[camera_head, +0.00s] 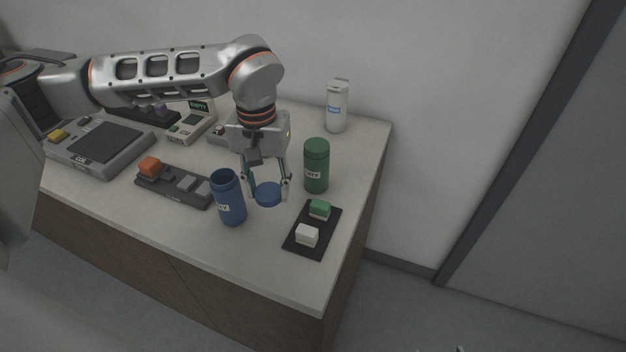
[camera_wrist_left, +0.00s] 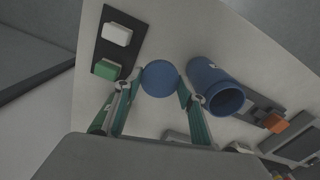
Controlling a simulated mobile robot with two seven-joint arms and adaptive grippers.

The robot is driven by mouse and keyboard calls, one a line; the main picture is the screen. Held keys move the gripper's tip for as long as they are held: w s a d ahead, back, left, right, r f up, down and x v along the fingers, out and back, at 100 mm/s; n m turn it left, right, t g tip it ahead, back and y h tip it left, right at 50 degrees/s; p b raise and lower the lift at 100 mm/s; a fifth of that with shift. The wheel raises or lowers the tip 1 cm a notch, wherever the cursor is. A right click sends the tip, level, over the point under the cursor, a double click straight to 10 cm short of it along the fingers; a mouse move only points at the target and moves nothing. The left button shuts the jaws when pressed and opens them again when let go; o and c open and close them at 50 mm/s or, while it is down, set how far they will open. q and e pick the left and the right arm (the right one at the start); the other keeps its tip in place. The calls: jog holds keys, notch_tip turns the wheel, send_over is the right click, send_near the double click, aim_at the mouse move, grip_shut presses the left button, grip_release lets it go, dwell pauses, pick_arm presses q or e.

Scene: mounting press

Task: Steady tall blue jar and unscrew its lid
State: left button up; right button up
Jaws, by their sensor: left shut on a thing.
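The tall blue jar (camera_head: 229,200) stands upright and open-topped near the front of the counter. In the left wrist view the jar (camera_wrist_left: 212,84) shows its dark open mouth. My left gripper (camera_head: 268,192) is shut on the round blue lid (camera_head: 267,193), just right of the jar and apart from it. In the left wrist view the lid (camera_wrist_left: 160,78) sits between the two fingertips (camera_wrist_left: 158,90). Whether the lid touches the counter I cannot tell. My right gripper is not in view.
A green lidded jar (camera_head: 316,166) stands right of the lid. A black tray (camera_head: 306,246) with a green and a white block lies in front of it. A dark rack (camera_head: 172,190) with an orange block is left of the blue jar. A white bottle (camera_head: 337,106) stands at the back.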

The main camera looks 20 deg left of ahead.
pick_arm(q)
jog(key=w+r+n+p, duration=0.1)
jog(key=w+r+n, duration=0.4)
jog(key=n, duration=0.6)
jog(key=w+r+n, duration=0.4)
jog(key=r+n, duration=0.2)
jog(key=n, duration=0.4)
jog(key=f, duration=1.9)
jog(key=shift+s+a+p, duration=0.2)
jog(key=shift+p, duration=0.2)
jog(key=shift+f, duration=0.1)
jog(key=shift+f, duration=0.15)
jog(key=o, duration=1.2)
